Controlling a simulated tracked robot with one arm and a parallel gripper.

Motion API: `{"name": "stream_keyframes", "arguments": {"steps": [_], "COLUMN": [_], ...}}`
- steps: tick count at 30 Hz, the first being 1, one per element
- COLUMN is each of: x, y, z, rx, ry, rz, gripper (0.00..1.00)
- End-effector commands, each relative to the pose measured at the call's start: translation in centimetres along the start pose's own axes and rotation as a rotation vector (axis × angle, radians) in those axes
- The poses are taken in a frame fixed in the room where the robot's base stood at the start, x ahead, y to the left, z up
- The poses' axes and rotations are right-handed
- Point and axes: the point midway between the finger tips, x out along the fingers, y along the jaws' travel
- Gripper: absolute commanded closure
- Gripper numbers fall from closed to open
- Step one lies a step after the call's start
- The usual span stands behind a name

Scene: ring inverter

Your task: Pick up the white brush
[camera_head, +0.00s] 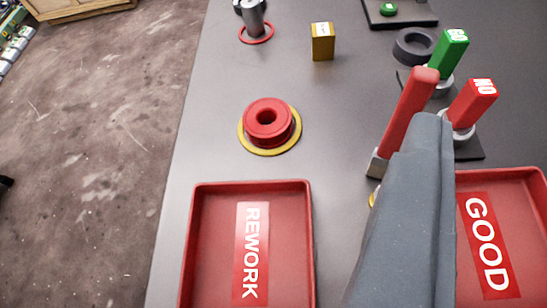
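I see no white brush in this view. A red-handled tool (412,108) with a grey block at its lower end stands tilted at the right; I cannot tell whether it is a brush. The grey end of my arm with my gripper (430,135) rises from the bottom edge in front of the tool's lower right side. I cannot make out two separate fingertips, or whether anything is held. My arm hides part of the table and the left part of the GOOD tray (541,180).
A red REWORK tray (311,230) is at the lower middle. A red ring on a yellow disc (267,120), a yellow block (322,42), and green (450,48) and red NO (472,103) blocks stand on the grey table (215,130). Its left edge borders the floor.

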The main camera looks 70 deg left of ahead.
Motion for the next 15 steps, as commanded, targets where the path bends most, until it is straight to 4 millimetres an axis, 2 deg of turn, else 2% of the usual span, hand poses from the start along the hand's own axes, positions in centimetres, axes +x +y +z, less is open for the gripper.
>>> {"name": "stream_keyframes", "arguments": {"steps": [3,7,15], "x": [0.0,0.9,5.4], "y": [-1.5,-2.1,-2.6], "z": [1.4,1.8,1.6], "rx": [0.036,0.045,0.043], "ry": [0.008,0.014,0.016], "rz": [-0.056,-0.076,-0.077], "gripper": [0.59,0.59,0.59]}}
